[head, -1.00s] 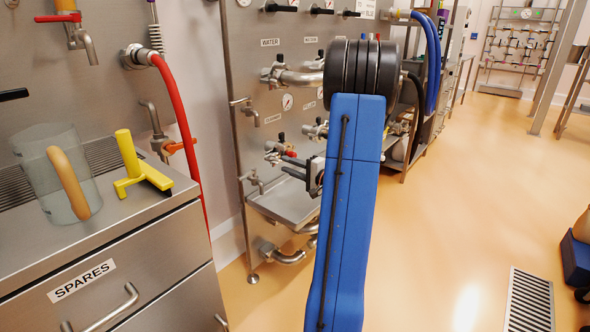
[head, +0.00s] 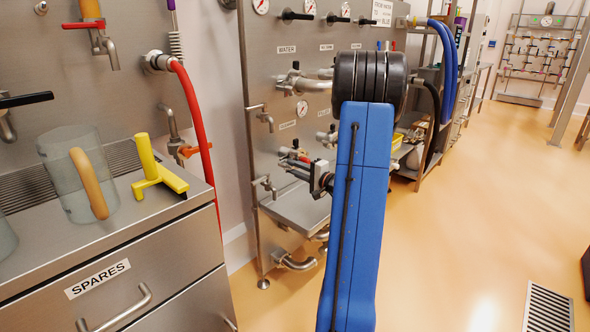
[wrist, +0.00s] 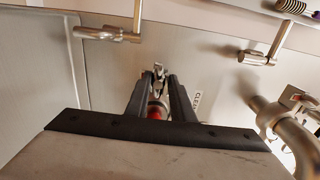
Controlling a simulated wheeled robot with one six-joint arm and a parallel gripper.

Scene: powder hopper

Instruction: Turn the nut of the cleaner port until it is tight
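My gripper (wrist: 158,88) reaches to the steel panel, beside a label of which only "CLEA" shows in the wrist view. Its two dark fingers are apart, one on each side of a small metal fitting (wrist: 158,70) on the panel. A red part (wrist: 156,112) lies between the fingers, nearer the palm. The nut cannot be made out clearly, and I cannot tell whether the fingers press on anything. In the head view my gripper (head: 293,167) is small and partly hidden behind my blue arm, above a steel shelf tray.
Steel taps (wrist: 108,34) and a bent pipe (wrist: 285,130) stick out of the panel near my gripper. The steel tray (head: 295,208) is below. A SPARES cabinet (head: 150,240) at left bears a jug (head: 75,180) and a yellow tool (head: 150,165). The floor at right is open.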

